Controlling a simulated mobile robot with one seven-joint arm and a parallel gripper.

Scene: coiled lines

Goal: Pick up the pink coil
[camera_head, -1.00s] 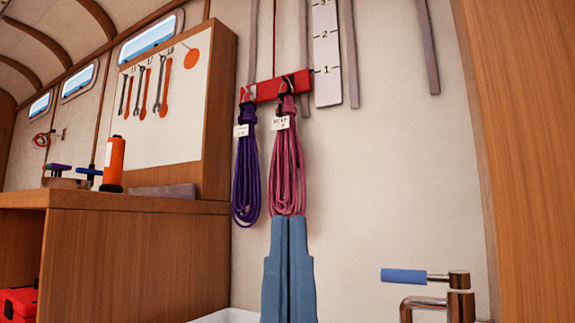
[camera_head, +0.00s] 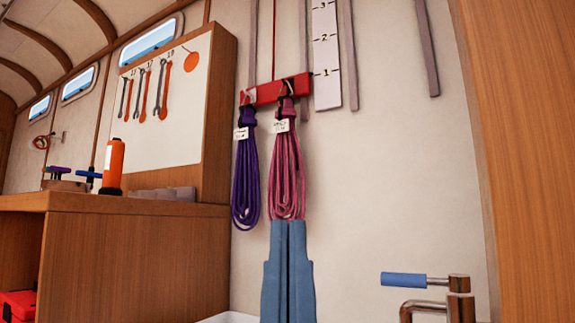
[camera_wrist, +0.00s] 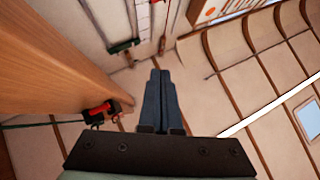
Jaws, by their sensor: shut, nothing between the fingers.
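The pink coil (camera_head: 287,172) hangs from a red hook rail (camera_head: 276,90) on the wall in the head view, with a white tag (camera_head: 281,126) near its top. My gripper (camera_head: 288,226) is below it, pointing up, its blue fingers together and empty. The fingertips overlap the coil's lower loops in the picture; I cannot tell whether they touch. A purple coil (camera_head: 245,180) hangs just left of the pink one. In the wrist view my gripper (camera_wrist: 160,72) is shut, and neither coil can be made out.
A wooden cabinet (camera_head: 140,255) stands at left, with an orange cylinder (camera_head: 113,167) on top. A blue-handled metal fitting (camera_head: 404,279) is at lower right. A wooden panel (camera_head: 520,150) closes the right side. The wall between coil and panel is mostly bare.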

